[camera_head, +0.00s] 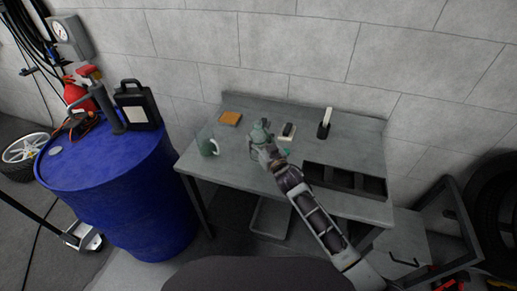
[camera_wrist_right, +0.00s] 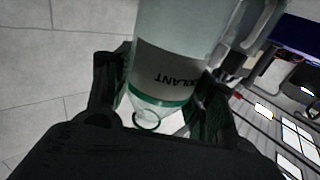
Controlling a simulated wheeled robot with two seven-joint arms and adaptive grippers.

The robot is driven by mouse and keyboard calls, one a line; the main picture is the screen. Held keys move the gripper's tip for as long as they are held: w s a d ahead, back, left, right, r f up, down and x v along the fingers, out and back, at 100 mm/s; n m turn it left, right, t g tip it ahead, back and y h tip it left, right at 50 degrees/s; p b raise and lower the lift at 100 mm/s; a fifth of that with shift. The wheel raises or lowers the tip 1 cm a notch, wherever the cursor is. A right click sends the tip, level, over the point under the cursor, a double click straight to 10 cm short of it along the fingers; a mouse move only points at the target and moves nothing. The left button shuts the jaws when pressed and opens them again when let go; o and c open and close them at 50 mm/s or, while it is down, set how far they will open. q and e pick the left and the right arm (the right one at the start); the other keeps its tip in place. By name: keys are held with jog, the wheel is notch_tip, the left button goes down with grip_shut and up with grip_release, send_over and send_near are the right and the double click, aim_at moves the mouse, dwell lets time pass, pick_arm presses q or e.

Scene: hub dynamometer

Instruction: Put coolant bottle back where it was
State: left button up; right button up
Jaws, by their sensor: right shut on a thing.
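The coolant bottle is a pale, translucent bottle with a grey label and green bands. It fills the upper middle of the right wrist view (camera_wrist_right: 178,75), its lettering upside down there. My right gripper (camera_wrist_right: 165,105) is shut on it, with a dark finger on each side. In the head view my right gripper (camera_head: 264,138) is over the middle of the grey workbench (camera_head: 235,175), and the bottle is small and mostly hidden by it. I cannot tell whether the bottle touches the bench top. My left gripper is not in view.
A green mug (camera_head: 206,147) stands on the bench's left, with an orange pad (camera_head: 230,118) behind. A small dark-and-white item (camera_head: 288,130), a black holder (camera_head: 323,130) and a dark divided tray (camera_head: 345,180) are right. A blue drum (camera_head: 130,200) bears a black jug (camera_head: 138,107).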

aim_at(259, 145)
jog(key=shift+f, duration=0.2)
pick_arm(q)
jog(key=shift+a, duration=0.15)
pick_arm(e)
jog(key=shift+f, duration=1.9)
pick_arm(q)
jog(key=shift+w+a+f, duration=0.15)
pick_arm(e)
jog(key=shift+f, duration=0.2)
